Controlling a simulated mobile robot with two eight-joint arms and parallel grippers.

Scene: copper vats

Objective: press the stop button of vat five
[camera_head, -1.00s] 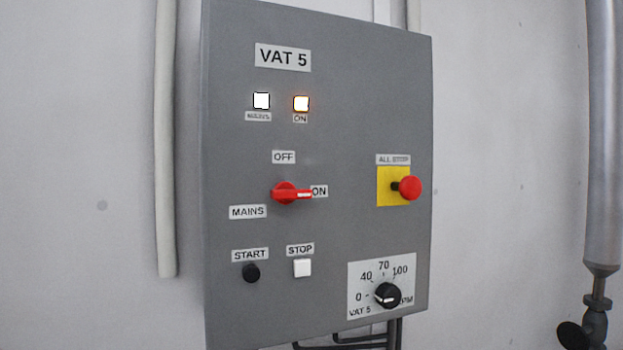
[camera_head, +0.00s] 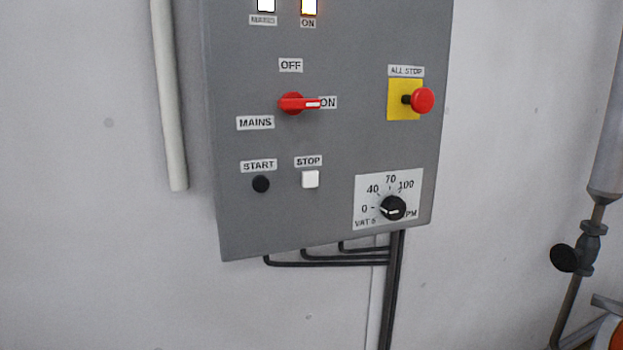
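The grey control panel (camera_head: 340,145) is mounted on the wall, its top cut off by the view. The red mains switch (camera_head: 299,103) points to ON. The orange ON lamp (camera_head: 308,6) and the white mains lamp (camera_head: 265,5) look lit at the top edge. The speed dial (camera_head: 392,208) is marked VAT 5. Neither of my grippers shows in the view.
A red all-stop button (camera_head: 423,100) on a yellow plate (camera_head: 398,113) sticks out at the panel's right. Dark cables (camera_head: 397,290) run down below the panel. A pipe with a black-handled valve (camera_head: 565,258) stands at the right.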

